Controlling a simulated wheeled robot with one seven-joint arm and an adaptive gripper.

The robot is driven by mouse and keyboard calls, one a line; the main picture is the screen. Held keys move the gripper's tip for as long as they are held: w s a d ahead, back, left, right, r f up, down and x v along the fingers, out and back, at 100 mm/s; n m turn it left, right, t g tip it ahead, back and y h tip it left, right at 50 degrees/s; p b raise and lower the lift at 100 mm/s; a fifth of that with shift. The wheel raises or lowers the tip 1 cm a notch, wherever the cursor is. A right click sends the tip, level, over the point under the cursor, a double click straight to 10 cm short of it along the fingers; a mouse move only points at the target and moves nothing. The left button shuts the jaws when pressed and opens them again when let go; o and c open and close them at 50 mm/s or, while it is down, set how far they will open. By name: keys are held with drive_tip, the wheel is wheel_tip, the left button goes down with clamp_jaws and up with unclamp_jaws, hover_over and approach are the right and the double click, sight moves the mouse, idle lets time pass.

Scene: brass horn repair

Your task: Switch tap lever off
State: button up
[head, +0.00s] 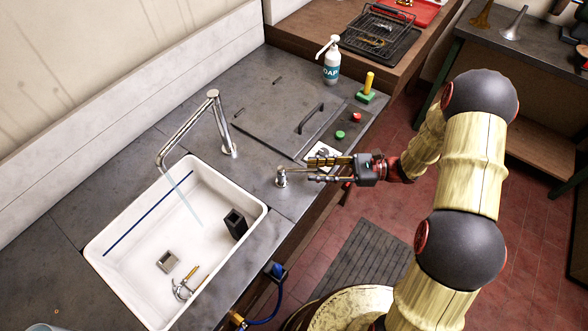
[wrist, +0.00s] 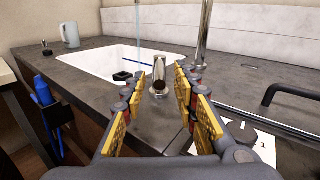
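The chrome tap (head: 215,120) stands behind the white sink (head: 255,212), and a thin stream of water (head: 187,203) falls from its spout into the basin. The tap lever (head: 281,177) is a small chrome fitting on the grey counter to the right of the sink. In the wrist view, the lever (wrist: 159,70) shows straight ahead, between and beyond my fingertips. My gripper (head: 312,170) is open and empty, low over the counter just right of the lever. It also shows in the wrist view (wrist: 158,92), its yellow-padded fingers apart. I cannot tell whether a fingertip touches the lever.
A black block (head: 236,224) and a small brass part (head: 183,287) lie in the sink. A white dial panel (head: 322,153) lies beneath my gripper. A hatch handle (head: 311,117), green button (head: 340,134), red button (head: 357,117) and soap bottle (head: 332,66) stand behind.

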sight(300, 170)
drive_tip(key=a, duration=0.6)
drive_tip(key=shift+w+a+b, duration=0.1)
drive_tip(key=shift+b, duration=0.3)
drive_tip(key=shift+c, duration=1)
clamp_jaws()
